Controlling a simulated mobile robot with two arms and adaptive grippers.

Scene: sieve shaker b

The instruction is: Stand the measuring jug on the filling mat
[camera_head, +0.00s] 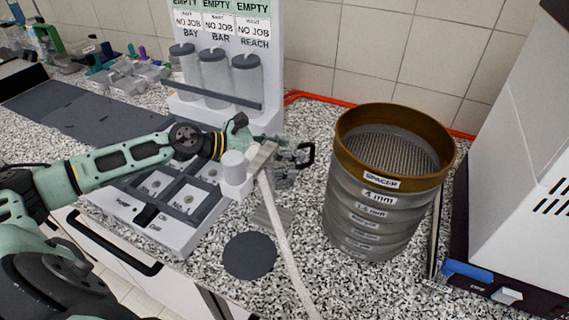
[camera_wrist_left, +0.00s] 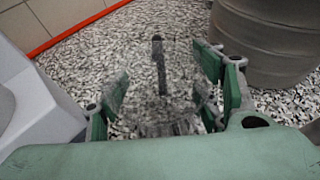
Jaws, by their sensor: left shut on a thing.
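The measuring jug is clear with a dark handle (camera_head: 307,154), and shows just right of my left gripper (camera_head: 284,160) in the head view. In the left wrist view the jug's see-through body and dark upright handle (camera_wrist_left: 158,62) sit between the green finger pads. My left gripper is shut on the jug; its wrist hides part of it. I cannot tell whether the jug touches the worktop. The filling mat looks to be the dark round disc (camera_head: 249,256), lying bare on the speckled worktop below and left of the jug. My right gripper is not in view.
A tall sieve stack (camera_head: 372,215) with a brown spacer ring stands right of the jug. A grey tray with compartments (camera_head: 150,222) is left of the mat. A dispenser with several canisters (camera_head: 214,80) stands behind. A pale hose-like strip (camera_head: 280,235) passes the mat's right side.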

